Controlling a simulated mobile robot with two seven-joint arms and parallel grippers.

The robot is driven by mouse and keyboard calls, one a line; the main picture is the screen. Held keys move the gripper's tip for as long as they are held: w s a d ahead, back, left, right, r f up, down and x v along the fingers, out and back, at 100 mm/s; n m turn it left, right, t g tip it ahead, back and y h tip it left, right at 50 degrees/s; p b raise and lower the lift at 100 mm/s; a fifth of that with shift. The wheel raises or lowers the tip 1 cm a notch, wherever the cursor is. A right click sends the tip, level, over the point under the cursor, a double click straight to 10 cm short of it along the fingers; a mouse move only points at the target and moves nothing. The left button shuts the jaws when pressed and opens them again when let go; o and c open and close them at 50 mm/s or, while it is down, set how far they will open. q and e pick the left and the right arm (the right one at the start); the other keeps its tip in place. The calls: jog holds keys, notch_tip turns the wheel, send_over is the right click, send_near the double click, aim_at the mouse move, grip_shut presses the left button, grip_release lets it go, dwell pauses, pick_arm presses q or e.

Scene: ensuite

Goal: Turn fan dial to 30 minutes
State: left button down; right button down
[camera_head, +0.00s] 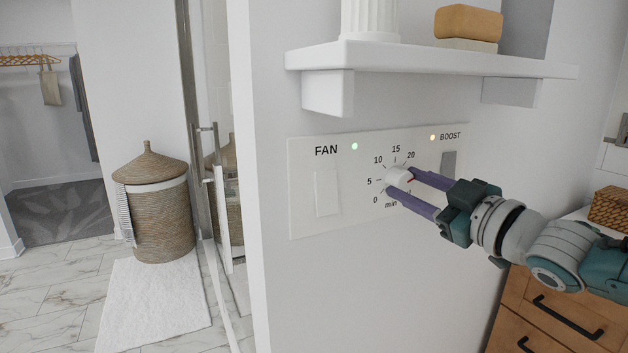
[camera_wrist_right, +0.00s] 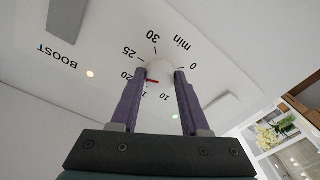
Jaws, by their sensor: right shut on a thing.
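The white fan dial (camera_head: 398,174) sits on the white wall panel (camera_head: 300,210), ringed by minute numbers. My right gripper (camera_head: 403,183) is shut on the dial, with one purple finger on each side. In the right wrist view, the dial (camera_wrist_right: 160,69) shows upside down between the fingertips (camera_wrist_right: 160,75), with 20, 25, 30 and 0 readable around it. The fingers hide some numbers in the head view. My left gripper is not in view.
A white shelf (camera_head: 430,59) juts out above the panel. A fan switch (camera_head: 327,193) is left of the dial, a boost switch (camera_head: 449,162) right. A wooden drawer unit (camera_head: 550,318) stands at lower right. A wicker basket (camera_head: 155,215) stands on the left.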

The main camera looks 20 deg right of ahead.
jog(key=m, duration=0.6)
jog(key=shift+a+m, duration=0.1)
jog(key=shift+m, duration=0.3)
jog(key=m, duration=0.3)
jog(key=shift+m+h, duration=0.3)
jog(key=shift+a+m+t, duration=0.1)
jog(key=shift+m+t, duration=0.2)
jog(key=shift+m, duration=1.3)
jog(key=shift+h, duration=0.3)
jog(key=shift+c, duration=1.9)
grip_release()
